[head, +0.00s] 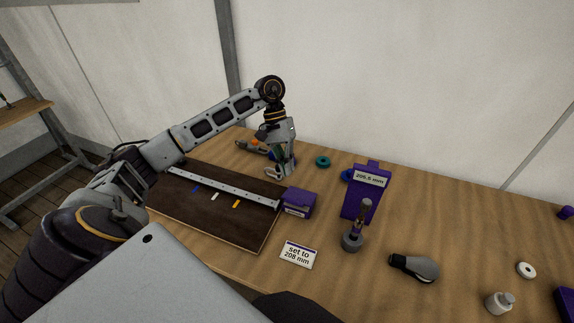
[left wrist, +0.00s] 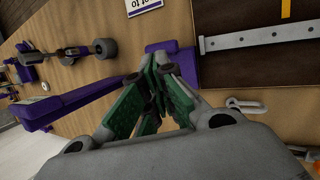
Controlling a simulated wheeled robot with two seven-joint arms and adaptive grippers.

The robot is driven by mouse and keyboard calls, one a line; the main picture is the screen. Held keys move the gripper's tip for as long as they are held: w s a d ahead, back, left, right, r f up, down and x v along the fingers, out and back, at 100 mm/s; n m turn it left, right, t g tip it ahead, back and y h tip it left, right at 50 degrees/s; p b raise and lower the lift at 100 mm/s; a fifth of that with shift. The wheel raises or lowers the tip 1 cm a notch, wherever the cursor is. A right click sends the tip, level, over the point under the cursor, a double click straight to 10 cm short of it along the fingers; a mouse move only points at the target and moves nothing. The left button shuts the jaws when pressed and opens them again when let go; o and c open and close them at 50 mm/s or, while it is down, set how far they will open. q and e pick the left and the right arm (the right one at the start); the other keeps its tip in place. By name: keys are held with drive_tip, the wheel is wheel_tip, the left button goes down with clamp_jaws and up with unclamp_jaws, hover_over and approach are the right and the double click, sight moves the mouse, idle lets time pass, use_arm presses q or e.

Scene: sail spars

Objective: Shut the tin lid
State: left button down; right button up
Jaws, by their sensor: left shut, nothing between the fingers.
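I cannot make out a tin or a lid for certain in either view. A purple piece (head: 566,304) is cut off at the lower right edge of the head view, and I cannot tell what it is. My left gripper (head: 283,172) is over the back of the table, behind the purple block at the end of the metal rule. In the left wrist view its green-padded fingers (left wrist: 152,82) are shut and empty. My right gripper is not in view.
A card (head: 299,254) says "set to 208 mm". A dark bulb-shaped tool (head: 415,267) and white ring (head: 526,270) lie right.

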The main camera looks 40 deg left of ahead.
use_arm(q)
drive_tip(key=shift+f, duration=0.25)
drive_tip(key=shift+b+x, duration=0.4)
drive_tip(key=shift+x, duration=3.65)
